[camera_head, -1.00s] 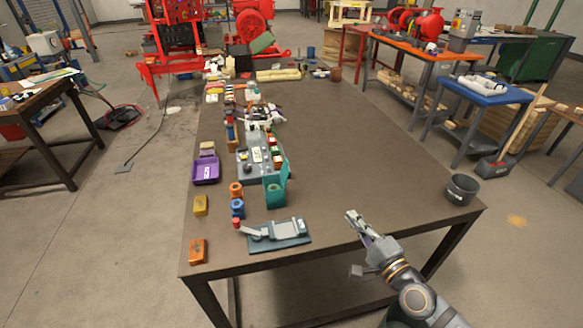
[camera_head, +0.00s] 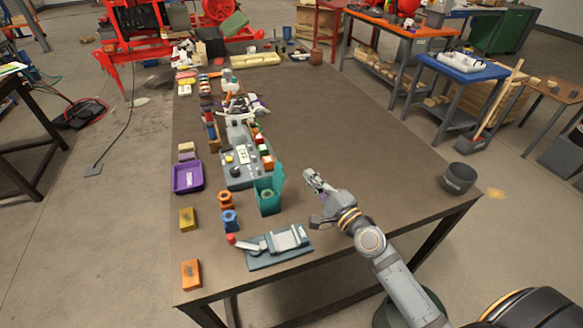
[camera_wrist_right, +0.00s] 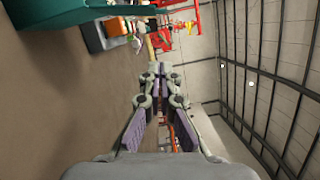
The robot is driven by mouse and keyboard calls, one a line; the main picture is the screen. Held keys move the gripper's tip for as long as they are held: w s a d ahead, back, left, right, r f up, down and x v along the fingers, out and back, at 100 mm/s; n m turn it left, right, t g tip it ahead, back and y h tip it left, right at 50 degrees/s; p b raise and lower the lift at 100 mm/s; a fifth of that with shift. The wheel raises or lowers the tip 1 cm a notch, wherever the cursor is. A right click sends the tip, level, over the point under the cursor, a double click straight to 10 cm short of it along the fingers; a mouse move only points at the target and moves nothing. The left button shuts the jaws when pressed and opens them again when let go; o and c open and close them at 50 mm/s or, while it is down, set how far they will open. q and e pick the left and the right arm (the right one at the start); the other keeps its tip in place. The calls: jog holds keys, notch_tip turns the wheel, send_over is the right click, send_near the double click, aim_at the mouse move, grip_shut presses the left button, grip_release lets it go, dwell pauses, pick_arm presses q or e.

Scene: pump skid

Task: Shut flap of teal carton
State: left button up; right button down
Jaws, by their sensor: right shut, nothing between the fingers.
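The teal carton (camera_head: 268,202) stands upright on the table, left of centre in the head view. Its flap (camera_head: 279,179) stands up, and the top is open with something roundish inside. In the right wrist view the teal carton (camera_wrist_right: 60,14) fills the upper left corner. My right gripper (camera_head: 308,174) is shut and empty, just right of the raised flap and apart from it in the head view. In the right wrist view its fingers (camera_wrist_right: 160,72) are together. My left gripper is not in view.
A grey toggle clamp (camera_head: 280,244) on a plate lies in front of the carton. Blue (camera_head: 229,220) and orange (camera_head: 225,200) parts stand left of it, and a grey control box (camera_head: 242,170) behind. A dark cup (camera_head: 459,178) stands at right; the table's middle is clear.

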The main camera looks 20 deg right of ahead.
aim_at(279, 175)
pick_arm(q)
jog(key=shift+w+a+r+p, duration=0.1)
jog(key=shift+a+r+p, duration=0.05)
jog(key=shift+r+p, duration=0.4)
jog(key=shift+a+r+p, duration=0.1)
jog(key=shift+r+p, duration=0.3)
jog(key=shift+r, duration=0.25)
pick_arm(e)
jog(key=w+a, duration=0.2)
jog(key=a, duration=0.1)
jog(key=w+a+r, duration=0.1)
jog(key=shift+a, duration=0.35)
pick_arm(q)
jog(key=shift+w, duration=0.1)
pick_arm(e)
jog(key=shift+w+r, duration=0.1)
